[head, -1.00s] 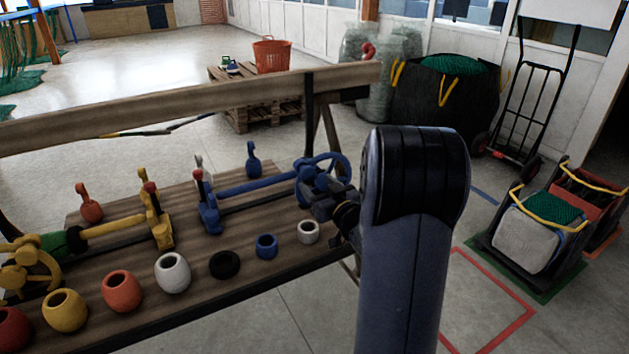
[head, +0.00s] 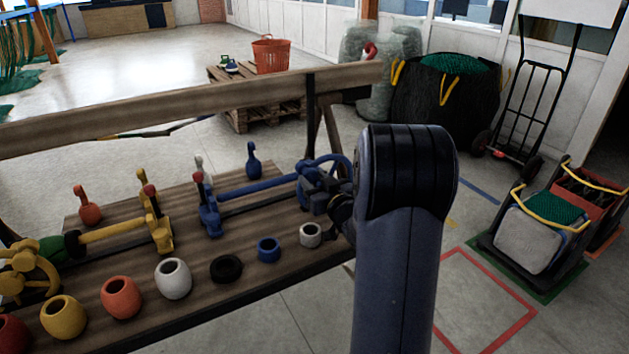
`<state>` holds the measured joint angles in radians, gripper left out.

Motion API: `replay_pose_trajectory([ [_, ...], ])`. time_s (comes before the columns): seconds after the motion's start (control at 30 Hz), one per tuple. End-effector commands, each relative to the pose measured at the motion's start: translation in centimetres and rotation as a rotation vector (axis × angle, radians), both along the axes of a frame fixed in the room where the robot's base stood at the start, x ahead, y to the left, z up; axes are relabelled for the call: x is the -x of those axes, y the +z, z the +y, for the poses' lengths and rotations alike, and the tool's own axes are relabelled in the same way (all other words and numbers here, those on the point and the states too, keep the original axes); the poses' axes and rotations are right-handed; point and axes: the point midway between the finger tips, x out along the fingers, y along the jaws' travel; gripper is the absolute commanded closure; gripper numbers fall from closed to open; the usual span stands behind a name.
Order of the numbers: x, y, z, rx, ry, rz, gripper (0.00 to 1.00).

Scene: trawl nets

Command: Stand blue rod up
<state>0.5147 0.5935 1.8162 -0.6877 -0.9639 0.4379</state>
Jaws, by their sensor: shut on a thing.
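The blue rod (head: 258,185) lies nearly level above the wooden table (head: 205,236). Its left end is at a blue bracket (head: 211,218) with a red knob. Its right end is at a blue wheel (head: 336,164). My gripper (head: 318,199) is at the right end of the rod, beside the wheel, and is shut on it. The exact contact is small and partly hidden by the gripper body and my arm.
Along the table's front edge stand several pots and rings, including a white pot (head: 173,278), a black ring (head: 226,269) and a blue ring (head: 269,249). A yellow rod assembly (head: 110,230) is at left. A wooden rail (head: 180,105) runs behind.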

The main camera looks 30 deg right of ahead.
Motion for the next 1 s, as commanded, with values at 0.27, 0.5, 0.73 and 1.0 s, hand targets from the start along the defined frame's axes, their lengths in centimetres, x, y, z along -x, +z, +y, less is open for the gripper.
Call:
replay_pose_trajectory([
  [0.27,0.0,0.0,0.0,0.0,0.0,0.0,1.0],
  [0.5,0.0,0.2,-0.1,-0.019,0.0,0.001,1.0],
  [0.73,0.0,1.2,-0.8,-0.12,-0.001,0.003,1.0],
  [1.0,-0.1,2.7,-2.7,-0.347,-0.003,0.012,1.0],
])
